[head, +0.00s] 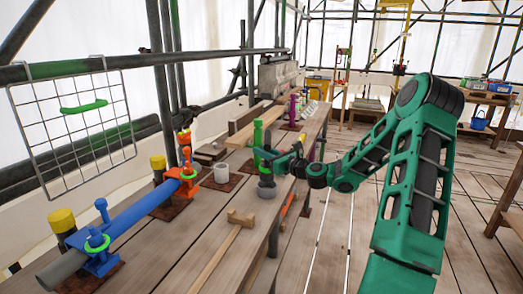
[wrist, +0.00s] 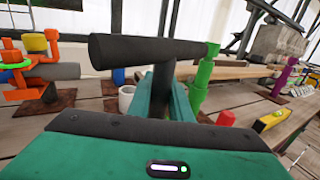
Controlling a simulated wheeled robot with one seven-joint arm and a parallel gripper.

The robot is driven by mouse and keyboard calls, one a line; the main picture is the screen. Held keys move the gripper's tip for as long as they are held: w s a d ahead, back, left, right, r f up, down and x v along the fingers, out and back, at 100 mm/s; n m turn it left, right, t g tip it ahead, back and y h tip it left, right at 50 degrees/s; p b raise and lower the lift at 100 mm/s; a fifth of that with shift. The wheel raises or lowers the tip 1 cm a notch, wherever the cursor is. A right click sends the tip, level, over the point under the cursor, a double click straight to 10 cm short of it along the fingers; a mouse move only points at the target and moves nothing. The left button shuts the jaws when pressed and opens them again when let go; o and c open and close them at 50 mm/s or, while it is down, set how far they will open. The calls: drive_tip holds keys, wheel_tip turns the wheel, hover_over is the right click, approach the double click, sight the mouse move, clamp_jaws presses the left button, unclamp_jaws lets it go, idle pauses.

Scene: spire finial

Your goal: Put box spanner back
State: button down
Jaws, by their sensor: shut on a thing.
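My gripper (head: 272,161) is out over the workbench (head: 190,245), near its right edge. It is shut on a dark grey T-shaped tool, which I take to be the box spanner (wrist: 150,50). In the wrist view its thick crossbar lies across above the teal gripper, and its stem runs down between the fingers. In the head view the dark spanner (head: 266,179) hangs roughly upright, with a wider grey part at its bottom. I cannot tell whether that end touches the bench.
A green post (head: 258,134) stands just behind the gripper, and a white cup (head: 221,173) to its left. A blue clamped pipe (head: 130,213) is at left, below a wire mesh rack (head: 75,130) with a green holder.

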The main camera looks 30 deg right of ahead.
sight(263, 166)
drive_tip(key=shift+f, duration=3.2)
drive_tip(key=c, duration=0.9)
unclamp_jaws()
drive_tip(key=shift+f, duration=0.1)
drive_tip(key=shift+f, duration=0.55)
drive_tip(key=shift+s, duration=0.1)
drive_tip(key=shift+v, duration=4.45)
